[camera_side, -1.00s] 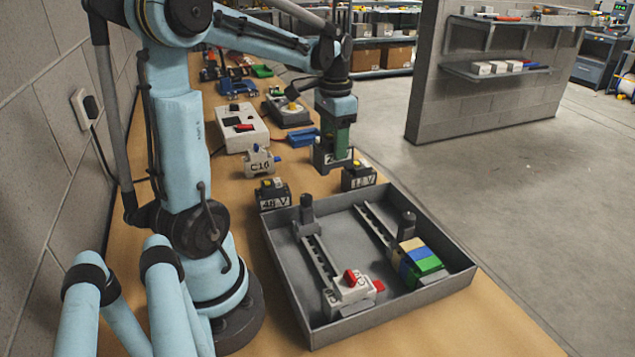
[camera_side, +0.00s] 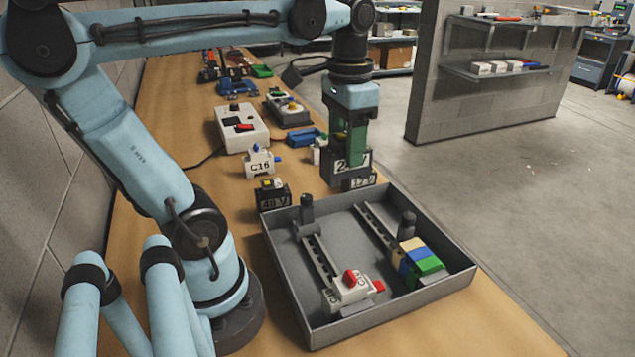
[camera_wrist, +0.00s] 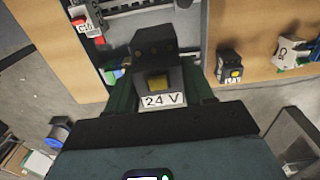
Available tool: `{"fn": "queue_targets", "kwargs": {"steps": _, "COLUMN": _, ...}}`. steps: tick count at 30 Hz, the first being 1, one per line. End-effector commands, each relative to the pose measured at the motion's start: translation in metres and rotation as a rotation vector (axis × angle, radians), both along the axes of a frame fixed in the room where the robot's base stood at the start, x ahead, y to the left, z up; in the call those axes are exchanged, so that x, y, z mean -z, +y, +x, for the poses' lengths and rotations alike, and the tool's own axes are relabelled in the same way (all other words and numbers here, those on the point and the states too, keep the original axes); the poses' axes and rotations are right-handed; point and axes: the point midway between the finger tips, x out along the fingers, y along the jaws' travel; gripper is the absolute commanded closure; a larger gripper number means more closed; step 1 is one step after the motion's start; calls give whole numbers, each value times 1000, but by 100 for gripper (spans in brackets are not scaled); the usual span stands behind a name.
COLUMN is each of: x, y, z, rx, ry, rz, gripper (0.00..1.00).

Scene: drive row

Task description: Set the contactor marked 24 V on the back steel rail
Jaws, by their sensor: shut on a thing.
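My gripper (camera_side: 350,150) is shut on the dark grey contactor marked 24 V (camera_side: 339,177) and holds it in the air near the tray's far edge. In the wrist view the contactor (camera_wrist: 155,50) is upright between the fingers, its yellow button and 24 V label showing. The grey tray (camera_side: 292,312) carries two steel rails. The left rail (camera_side: 319,258) has a dark end stop at its far end and a white C10 breaker at its near end. The right rail (camera_side: 375,226) has a dark end stop and beige, blue and green blocks. Bare rail shows on both.
The 12 V contactor (camera_side: 369,178) stands behind the held one, partly hidden. A white box (camera_side: 240,128) lies farther back.

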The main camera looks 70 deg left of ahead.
Motion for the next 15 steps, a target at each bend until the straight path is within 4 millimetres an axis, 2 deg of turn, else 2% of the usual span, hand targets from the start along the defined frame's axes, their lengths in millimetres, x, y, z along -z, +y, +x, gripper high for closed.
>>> {"fn": "queue_targets", "kwargs": {"steps": 1, "x": 1, "y": -13, "z": -9, "rx": 11, "ry": 0, "rz": 0, "gripper": 92}}
{"fn": "queue_targets", "kwargs": {"steps": 6, "x": 6, "y": -42, "z": -33, "rx": 17, "ry": 0, "rz": 1, "gripper": 92}}
{"fn": "queue_targets", "kwargs": {"steps": 12, "x": 15, "y": -64, "z": -58, "rx": 25, "ry": 0, "rz": 1, "gripper": 92}}
{"fn": "queue_targets", "kwargs": {"steps": 15, "x": 34, "y": -62, "z": -55, "rx": 18, "ry": 0, "rz": 1, "gripper": 92}}
